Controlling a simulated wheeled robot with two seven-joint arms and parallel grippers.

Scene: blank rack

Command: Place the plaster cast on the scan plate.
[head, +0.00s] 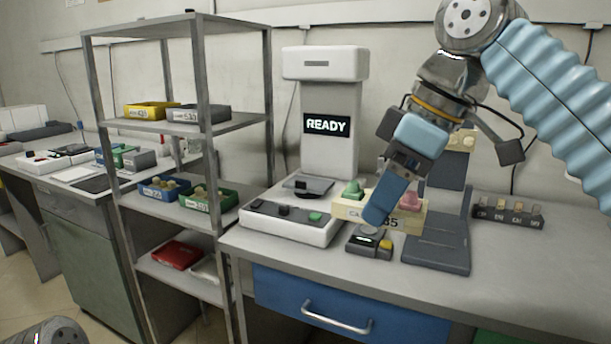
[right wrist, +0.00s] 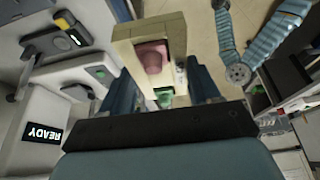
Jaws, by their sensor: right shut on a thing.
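A cream block (head: 350,208) with a green lump and a pink lump on top, seemingly the plaster cast, is in my right gripper (head: 378,215). The right wrist view shows the block (right wrist: 122,46) between the two blue fingers. Part of it is hidden behind the gripper in the head view. It is in front of and right of the white scanner (head: 325,152), whose screen reads READY. A dark round plate (head: 308,187), seemingly the scan plate, sits low at the scanner's front with nothing cream on it. My left gripper is out of view.
A control box (head: 290,222) with a green button stands before the scanner. A small device (head: 362,245) with a yellow button sits below the block. A dark stand (head: 437,252) and a slotted rack (head: 508,212) are to the right. A metal shelf (head: 185,126) with bins stands left.

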